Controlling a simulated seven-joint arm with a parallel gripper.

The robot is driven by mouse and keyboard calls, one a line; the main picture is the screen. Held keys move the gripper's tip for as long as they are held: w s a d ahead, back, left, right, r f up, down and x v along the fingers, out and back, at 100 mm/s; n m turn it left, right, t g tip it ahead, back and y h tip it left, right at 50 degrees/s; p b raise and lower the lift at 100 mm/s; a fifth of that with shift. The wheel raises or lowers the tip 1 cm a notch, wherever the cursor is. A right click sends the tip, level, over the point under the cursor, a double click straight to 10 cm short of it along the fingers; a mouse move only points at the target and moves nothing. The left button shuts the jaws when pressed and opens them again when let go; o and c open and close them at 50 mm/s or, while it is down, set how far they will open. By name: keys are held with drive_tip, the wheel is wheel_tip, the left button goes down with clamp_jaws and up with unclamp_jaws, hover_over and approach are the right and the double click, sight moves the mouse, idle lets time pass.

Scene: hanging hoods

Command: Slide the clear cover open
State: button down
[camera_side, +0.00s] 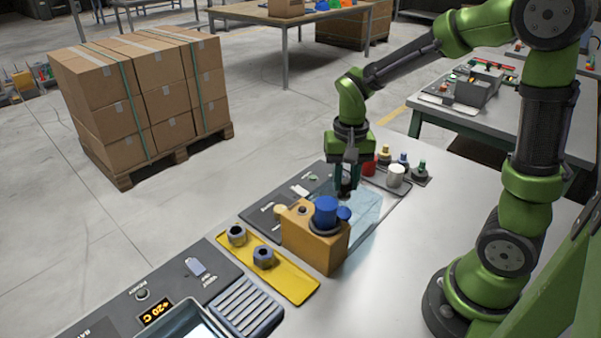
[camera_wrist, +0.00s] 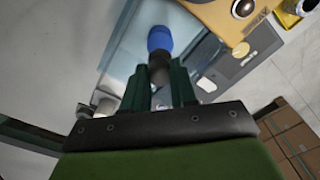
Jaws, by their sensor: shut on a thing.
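The clear cover (camera_side: 368,208) is a pale blue, see-through hood on the bench, behind and right of a tan box (camera_side: 297,238). In the wrist view the cover (camera_wrist: 122,50) lies left of the tan box (camera_wrist: 228,14). My gripper (camera_side: 346,192) is low over the cover. In the wrist view my gripper (camera_wrist: 158,84) is shut on a dark handle piece (camera_wrist: 158,68), in line with a blue cylinder (camera_wrist: 158,38). How the handle joins the cover is hidden.
A yellow tray (camera_side: 290,283) with two hex nuts lies in front of the box. A red part (camera_side: 369,166), a white cylinder (camera_side: 396,175) and small bottles stand behind the cover. A dark control panel (camera_side: 318,180) lies to the left. The bench's right side is clear.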

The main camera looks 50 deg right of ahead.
drive_tip(key=d, duration=1.3)
drive_tip(key=shift+d, duration=0.1)
drive_tip(key=c, duration=0.9)
unclamp_jaws()
wheel_tip(320, 180, up, 17)
